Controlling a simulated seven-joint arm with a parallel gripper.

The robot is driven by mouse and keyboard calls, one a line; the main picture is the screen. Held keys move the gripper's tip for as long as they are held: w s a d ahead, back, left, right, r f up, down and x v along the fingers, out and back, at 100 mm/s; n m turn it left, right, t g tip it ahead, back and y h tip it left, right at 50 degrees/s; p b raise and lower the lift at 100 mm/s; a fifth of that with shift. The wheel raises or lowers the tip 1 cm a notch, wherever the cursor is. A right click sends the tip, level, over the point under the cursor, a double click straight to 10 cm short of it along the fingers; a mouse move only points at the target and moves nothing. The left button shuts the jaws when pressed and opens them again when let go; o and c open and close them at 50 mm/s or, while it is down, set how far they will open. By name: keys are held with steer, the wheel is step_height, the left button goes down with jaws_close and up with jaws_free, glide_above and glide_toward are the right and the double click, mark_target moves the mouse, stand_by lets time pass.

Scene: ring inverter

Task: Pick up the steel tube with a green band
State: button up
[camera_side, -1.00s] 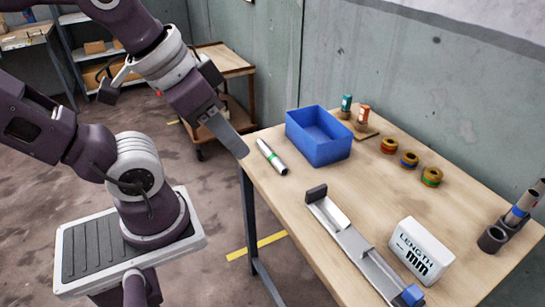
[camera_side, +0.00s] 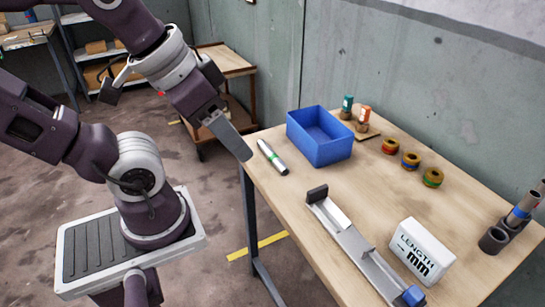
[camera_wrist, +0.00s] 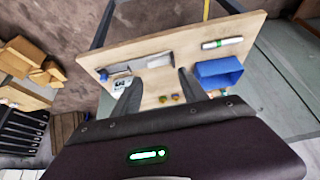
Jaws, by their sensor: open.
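The steel tube with a green band (camera_side: 272,157) lies on its side near the table's left edge, beside the blue bin. It also shows in the wrist view (camera_wrist: 222,43), at the upper right. My gripper (camera_side: 244,155) hangs just left of the tube in the side view, pointing down and to the right, apart from it. In the wrist view the two fingers of my gripper (camera_wrist: 160,80) are spread with nothing between them. The tube lies beyond and to the right of the fingers there.
An open blue bin (camera_side: 326,155) stands close to the tube. Several coloured rings (camera_side: 411,161), a gauge rail (camera_side: 350,240), a white length sign (camera_side: 421,252) and a dark holder with tubes (camera_side: 493,239) occupy the table. Two banded pieces stand on a small board (camera_side: 371,134) by the wall.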

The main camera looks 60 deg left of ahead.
steer(key=w+a+n+g, duration=0.2)
steer(key=w+a+n, duration=0.35)
steer(key=w, duration=0.45)
steer(key=n+g, duration=0.3)
steer(key=n, duration=0.9)
glide_above(272, 153)
steer(key=w+d, duration=0.1)
step_height(272, 153, down, 19)
steer(key=shift+r, duration=0.2)
steer(key=f, duration=0.1)
steer(key=a+f, duration=0.1)
steer(key=f, duration=0.1)
steer(key=shift+a+n+g, duration=0.2)
steer(key=shift+n+g, duration=0.05)
steer(key=shift+g, duration=0.05)
steer(key=f, duration=0.2)
steer(key=s+f, duration=0.1)
steer(key=f, duration=0.2)
steer(key=shift+d+f, duration=0.15)
steer(key=shift+f, duration=0.4)
jaws_close()
